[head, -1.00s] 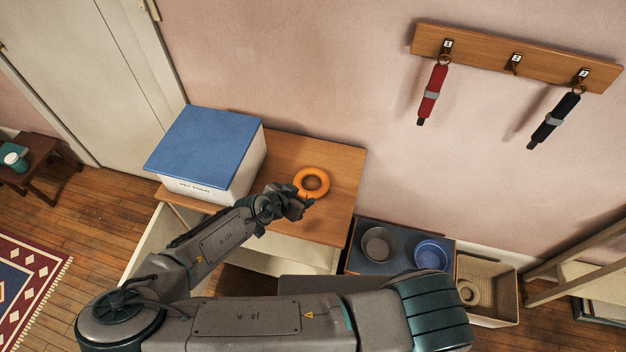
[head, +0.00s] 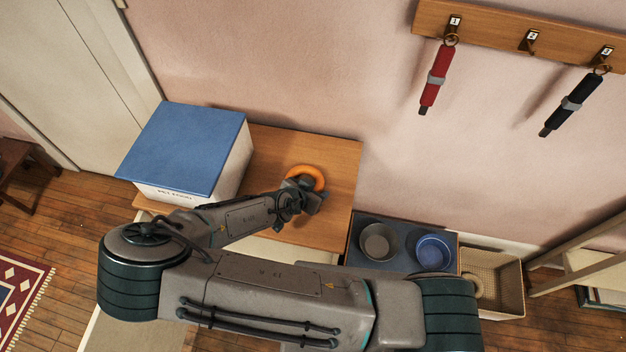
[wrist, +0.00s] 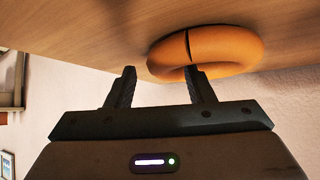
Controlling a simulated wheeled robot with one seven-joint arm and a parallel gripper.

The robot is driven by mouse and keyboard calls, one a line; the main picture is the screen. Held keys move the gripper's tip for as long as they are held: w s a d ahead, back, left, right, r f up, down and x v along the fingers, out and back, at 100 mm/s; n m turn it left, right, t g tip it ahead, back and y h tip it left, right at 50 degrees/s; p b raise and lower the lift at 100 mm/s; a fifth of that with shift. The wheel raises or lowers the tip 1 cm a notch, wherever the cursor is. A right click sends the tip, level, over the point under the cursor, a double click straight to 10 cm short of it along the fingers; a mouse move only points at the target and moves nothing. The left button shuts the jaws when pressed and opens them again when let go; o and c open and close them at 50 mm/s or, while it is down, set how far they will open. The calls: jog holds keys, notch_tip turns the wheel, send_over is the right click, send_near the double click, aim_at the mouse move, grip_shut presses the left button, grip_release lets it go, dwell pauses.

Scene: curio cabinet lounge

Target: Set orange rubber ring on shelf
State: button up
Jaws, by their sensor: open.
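The orange rubber ring (head: 305,173) lies flat on the wooden top of the low cabinet (head: 330,215), near the wall, to the right of the blue-lidded box. In the head view my gripper (head: 310,193) covers the near part of the ring. In the wrist view the ring (wrist: 207,50) appears just beyond my gripper (wrist: 160,86). The two fingers are apart with nothing held between them. The right fingertip overlaps the ring's edge in the picture; I cannot tell whether it touches. The left fingertip is beside the ring.
A white box with a blue lid (head: 188,150) stands left on the cabinet top. Two bowls, grey (head: 378,242) and blue (head: 433,252), sit in a dark stand to the right, beside a beige basket (head: 500,275). A hook rack (head: 500,25) hangs on the wall.

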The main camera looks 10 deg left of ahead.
jog(key=shift+w+f, duration=0.2)
jog(key=shift+f, duration=0.15)
grip_shut()
jog(key=shift+r, duration=0.1)
